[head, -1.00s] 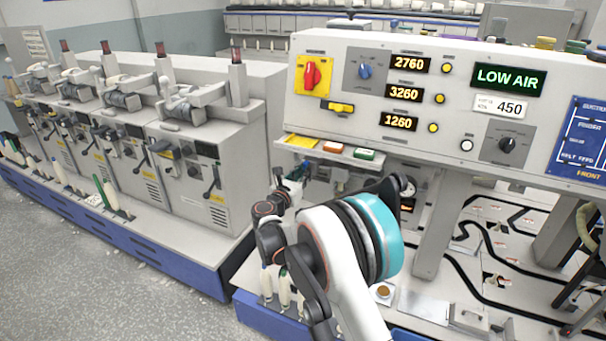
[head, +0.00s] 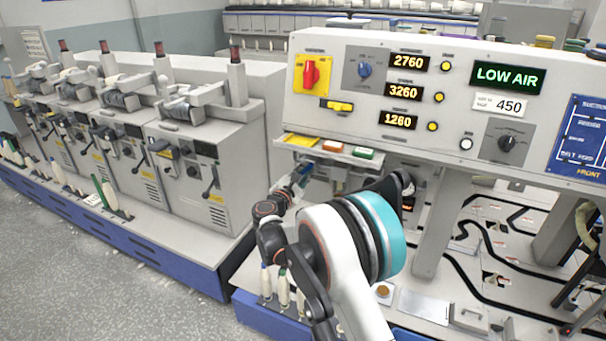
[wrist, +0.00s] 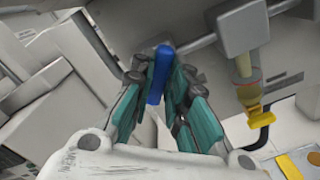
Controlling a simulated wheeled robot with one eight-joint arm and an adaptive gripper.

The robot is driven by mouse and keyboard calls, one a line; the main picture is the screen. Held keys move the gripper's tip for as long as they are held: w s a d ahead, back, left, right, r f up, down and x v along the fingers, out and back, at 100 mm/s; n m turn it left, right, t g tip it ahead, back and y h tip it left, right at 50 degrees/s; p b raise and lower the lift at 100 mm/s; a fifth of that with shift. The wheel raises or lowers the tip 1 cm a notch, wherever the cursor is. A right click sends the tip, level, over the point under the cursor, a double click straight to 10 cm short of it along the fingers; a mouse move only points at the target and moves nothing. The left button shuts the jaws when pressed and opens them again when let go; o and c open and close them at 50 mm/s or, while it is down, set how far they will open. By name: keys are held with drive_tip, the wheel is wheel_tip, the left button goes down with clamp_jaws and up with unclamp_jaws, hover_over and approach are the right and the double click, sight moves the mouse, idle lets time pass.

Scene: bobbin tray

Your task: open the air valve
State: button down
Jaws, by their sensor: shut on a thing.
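A blue lever handle (wrist: 158,78) stands between the teal fingers of my gripper (wrist: 163,75) in the wrist view. The fingers are shut on it from both sides. A grey pipe (wrist: 203,42) runs right beside the handle to a grey box; the valve body itself is mostly hidden by the fingers. In the head view my gripper (head: 300,180) is small, under the left end of the control panel, and my arm covers part of that area. The green display (head: 507,78) on the panel reads LOW AIR.
A grey box (wrist: 243,25) with a hanging fitting and a yellow handle (wrist: 261,118) is right of my gripper in the wrist view. The control panel (head: 300,120) overhangs my gripper in the head view. Grey spinning units (head: 195,195) stand to the left.

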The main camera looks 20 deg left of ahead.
drive_tip(key=m, duration=0.5)
drive_tip(key=shift+d+f+m, duration=0.1)
drive_tip(key=shift+f+m, duration=0.1)
drive_tip(key=shift+m, duration=0.1)
drive_tip(key=shift+f+m, duration=0.1)
drive_tip(key=shift+m, duration=2)
drive_tip(key=shift+b, duration=0.3)
drive_tip(key=c, duration=1.6)
unclamp_jaws()
drive_tip(key=shift+o, duration=0.2)
drive_tip(key=shift+s, duration=0.1)
drive_tip(key=s, duration=1.1)
drive_tip(key=shift+s+a, duration=0.4)
drive_tip(key=shift+a, duration=0.05)
